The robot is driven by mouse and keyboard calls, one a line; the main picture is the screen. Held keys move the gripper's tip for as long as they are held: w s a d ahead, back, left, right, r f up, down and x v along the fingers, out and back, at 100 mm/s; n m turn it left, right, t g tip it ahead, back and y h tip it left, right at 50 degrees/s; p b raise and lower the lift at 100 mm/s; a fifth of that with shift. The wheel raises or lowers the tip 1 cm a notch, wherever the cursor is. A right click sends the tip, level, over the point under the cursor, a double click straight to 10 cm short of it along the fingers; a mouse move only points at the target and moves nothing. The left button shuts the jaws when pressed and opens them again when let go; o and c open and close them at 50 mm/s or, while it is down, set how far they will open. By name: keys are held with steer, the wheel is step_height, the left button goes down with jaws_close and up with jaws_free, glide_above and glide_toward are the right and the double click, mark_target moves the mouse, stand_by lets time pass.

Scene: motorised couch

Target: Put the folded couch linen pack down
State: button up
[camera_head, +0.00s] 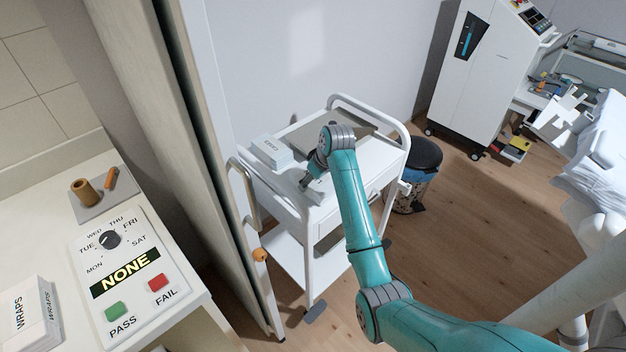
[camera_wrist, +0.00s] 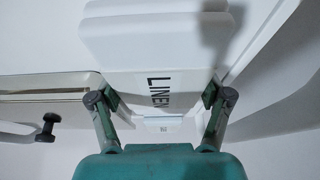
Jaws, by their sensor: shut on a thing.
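The folded linen pack (camera_wrist: 130,62) is white and layered, with a dark LINEN label, in the wrist view. My gripper (camera_wrist: 160,96) is shut on it, with one dark fingertip at each side of the pack. In the head view my gripper (camera_head: 306,183) points down over the near part of the white trolley (camera_head: 350,185). Only a small pale part of the pack shows beside the gripper there. I cannot tell whether its underside touches the trolley top.
A white labelled stack (camera_head: 271,151) lies at the trolley's left, and a grey flat panel (camera_head: 364,126) lies at its back. Raised rails (camera_head: 372,108) border the trolley. A black-lidded bin (camera_head: 424,153) stands right of it. A counter with a control panel (camera_head: 122,262) is at left.

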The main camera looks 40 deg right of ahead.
steer(key=shift+f, duration=0.1)
steer(key=o, duration=1.2)
steer(key=v, duration=1.2)
